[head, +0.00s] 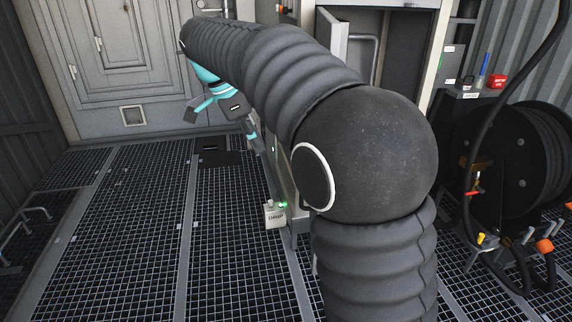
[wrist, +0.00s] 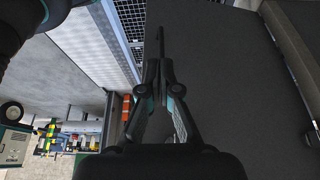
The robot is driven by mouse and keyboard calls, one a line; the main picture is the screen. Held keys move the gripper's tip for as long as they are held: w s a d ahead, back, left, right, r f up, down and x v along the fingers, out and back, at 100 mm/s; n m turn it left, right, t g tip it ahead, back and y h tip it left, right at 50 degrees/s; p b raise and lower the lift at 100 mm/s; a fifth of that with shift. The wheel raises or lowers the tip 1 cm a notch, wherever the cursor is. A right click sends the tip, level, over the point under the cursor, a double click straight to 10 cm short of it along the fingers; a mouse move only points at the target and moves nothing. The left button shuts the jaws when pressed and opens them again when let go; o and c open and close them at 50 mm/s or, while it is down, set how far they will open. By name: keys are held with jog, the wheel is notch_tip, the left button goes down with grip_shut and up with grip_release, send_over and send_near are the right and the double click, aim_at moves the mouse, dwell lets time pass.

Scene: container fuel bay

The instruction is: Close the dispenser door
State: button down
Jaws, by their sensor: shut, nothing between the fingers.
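A pale grey panel (head: 334,42) that looks like the dispenser door stands swung open at the upper middle of the head view, with a dark opening beside it. My arm hides much of it and its lower part. My gripper (head: 256,142) points down and right in the head view, close to a pale upright edge behind my arm; I cannot tell whether it touches. In the wrist view my gripper (wrist: 160,32) is shut and empty, its fingers together in front of a broad dark surface (wrist: 225,90). I cannot tell whether that surface is the door.
A small grey box (head: 275,215) with a green light is low by the upright edge. A hose reel (head: 522,150) with hoses stands at right. A red item (head: 496,81) sits on a ledge. The grated floor (head: 110,220) at left is mostly clear, before a closed wall door (head: 125,45).

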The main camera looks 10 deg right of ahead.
jog(key=d+f, duration=0.7)
jog(key=f, duration=0.2)
jog(key=shift+s+d+f+b, duration=0.15)
jog(key=shift+d+b, duration=0.1)
jog(key=shift+b, duration=0.2)
jog(key=shift+s+d, duration=0.1)
